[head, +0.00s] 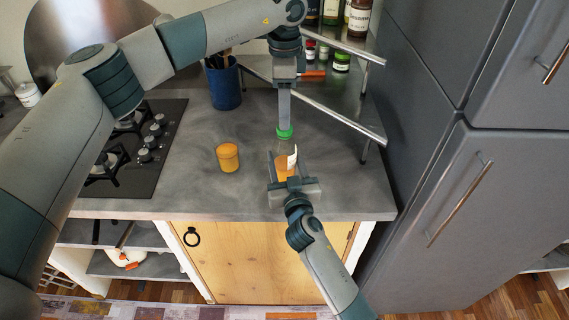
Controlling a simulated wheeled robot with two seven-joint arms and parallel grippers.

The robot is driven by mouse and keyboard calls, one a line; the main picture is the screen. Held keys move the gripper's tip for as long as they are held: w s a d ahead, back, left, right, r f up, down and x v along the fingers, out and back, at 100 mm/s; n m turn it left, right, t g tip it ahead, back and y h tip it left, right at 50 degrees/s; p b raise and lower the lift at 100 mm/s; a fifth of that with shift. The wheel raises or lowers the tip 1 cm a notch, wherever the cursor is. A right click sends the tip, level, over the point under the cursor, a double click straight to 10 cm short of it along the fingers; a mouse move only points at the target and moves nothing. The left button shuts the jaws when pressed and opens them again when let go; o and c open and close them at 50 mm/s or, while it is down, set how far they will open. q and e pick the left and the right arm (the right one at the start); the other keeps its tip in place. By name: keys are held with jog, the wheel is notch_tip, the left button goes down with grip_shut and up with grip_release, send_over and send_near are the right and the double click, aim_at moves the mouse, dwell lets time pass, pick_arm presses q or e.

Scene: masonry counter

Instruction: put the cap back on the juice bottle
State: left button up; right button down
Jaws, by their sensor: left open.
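The juice bottle (284,168), with orange juice and a white label, stands upright near the counter's front edge. My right gripper (284,172) reaches in from the front with its fingers at the bottle's sides and looks shut on it. The green cap (284,133) is in line with the top of the bottle; whether it is fully seated I cannot tell. My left gripper (284,124) points straight down just above the cap, its fingers seen edge-on. It is open, with its tips at the cap. Its fingers hide part of the cap's top.
A gas hob (127,150) lies farther left. A blue utensil pot (223,82) and a metal-railed rack (335,115) with jars stand behind. Grey tall cabinets (450,190) close off the right. Counter between jar and bottle is clear.

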pick_arm(q)
jog(key=shift+f, duration=1.95)
jog(key=c, duration=1.1)
